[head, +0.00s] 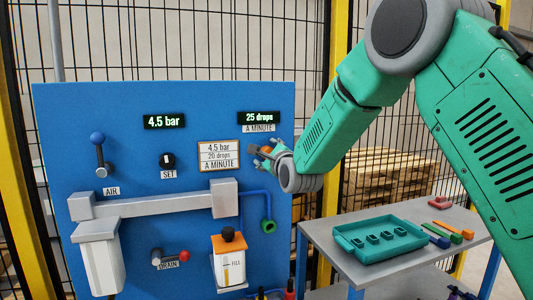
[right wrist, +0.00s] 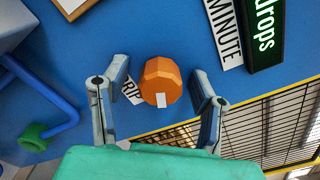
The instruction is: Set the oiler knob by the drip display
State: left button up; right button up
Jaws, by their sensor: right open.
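The orange faceted oiler knob (right wrist: 161,82) has a white mark on its lower edge and sits on the blue panel by a partly hidden label reading "RIP". My right gripper (right wrist: 163,74) is open, with one finger on each side of the knob and a gap visible on both sides. In the head view my right gripper (head: 264,153) is at the panel's right edge and mostly hides the knob. The drip display (head: 259,118) reads 25 drops, above an "A MINUTE" label. A sign (head: 219,156) reads 4.5 bar, 20 drops a minute. My left gripper is not in view.
The pressure display (head: 164,121) reads 4.5 bar. The panel also bears a black SET knob (head: 168,161), a blue-balled AIR lever (head: 100,150), a DRAIN handle (head: 172,255) and an oil reservoir (head: 229,262). A green tray (head: 372,252) stands on the table at right.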

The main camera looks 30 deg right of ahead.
jog(key=c, duration=1.1)
jog(key=shift+f+n, duration=0.1)
jog(key=shift+n, duration=0.2)
jog(key=n+b, duration=0.1)
jog(key=n, duration=0.2)
jog(key=shift+f+b, duration=0.15)
jog(key=shift+b, duration=0.25)
jog(key=shift+s+a+f+n+b, duration=0.1)
jog(key=shift+n+b, duration=0.25)
jog(key=shift+n, duration=1)
jog(key=shift+f+n+b, duration=0.1)
jog(key=shift+n+b, duration=0.2)
jog(key=shift+n, duration=1.05)
jog(key=o, duration=1.1)
